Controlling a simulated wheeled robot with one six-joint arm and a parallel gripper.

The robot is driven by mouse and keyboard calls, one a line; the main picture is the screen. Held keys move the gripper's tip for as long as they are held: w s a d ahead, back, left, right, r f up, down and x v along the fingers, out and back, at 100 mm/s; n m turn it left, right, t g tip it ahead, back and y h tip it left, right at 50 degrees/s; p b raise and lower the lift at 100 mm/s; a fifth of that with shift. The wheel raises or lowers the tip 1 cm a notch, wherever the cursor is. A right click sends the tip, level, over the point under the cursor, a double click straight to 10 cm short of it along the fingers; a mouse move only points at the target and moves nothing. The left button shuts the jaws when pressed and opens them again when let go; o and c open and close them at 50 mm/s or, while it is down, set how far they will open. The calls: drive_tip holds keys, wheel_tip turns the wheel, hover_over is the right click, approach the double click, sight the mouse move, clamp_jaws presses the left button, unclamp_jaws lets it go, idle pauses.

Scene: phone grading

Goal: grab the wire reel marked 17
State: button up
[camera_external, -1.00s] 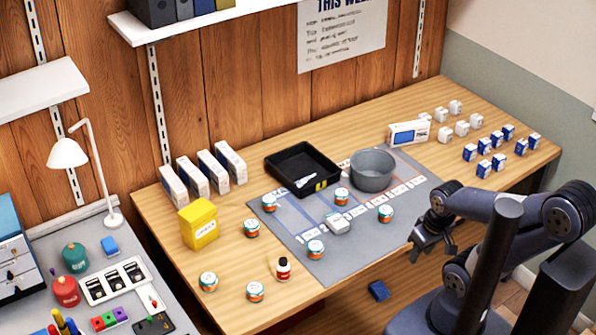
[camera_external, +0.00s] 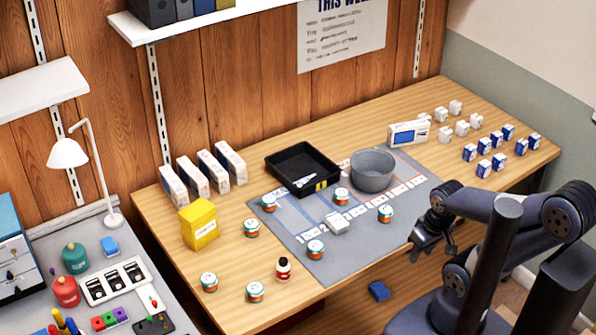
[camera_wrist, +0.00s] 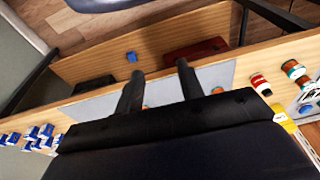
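Several small wire reels with green, orange and white bands stand on the wooden table and grey mat. They include reels at the mat's front (camera_external: 315,249), right side (camera_external: 385,213), middle (camera_external: 342,195) and left (camera_external: 269,203). Others stand left of the mat (camera_external: 251,228) and near the front edge (camera_external: 209,282), (camera_external: 255,291). Their numbers are too small to read, so I cannot tell which is 17. My gripper (camera_external: 432,242) is right of the mat, apart from every reel. In the wrist view its two fingers (camera_wrist: 158,85) are spread with nothing between them.
A black tray (camera_external: 275,168) and grey bowl (camera_external: 372,180) stand at the mat's back. A red-and-white bottle (camera_external: 283,269) stands near the front edge. A yellow box (camera_external: 199,224) is at left. Small blue-and-white boxes (camera_external: 484,168) stand at right. A blue block (camera_external: 379,291) lies below the table.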

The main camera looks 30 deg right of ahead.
drive_tip(key=shift+o, duration=0.3)
drive_tip(key=shift+s+f, duration=0.1)
drive_tip(key=shift+s, duration=0.05)
drive_tip(key=o, duration=0.6)
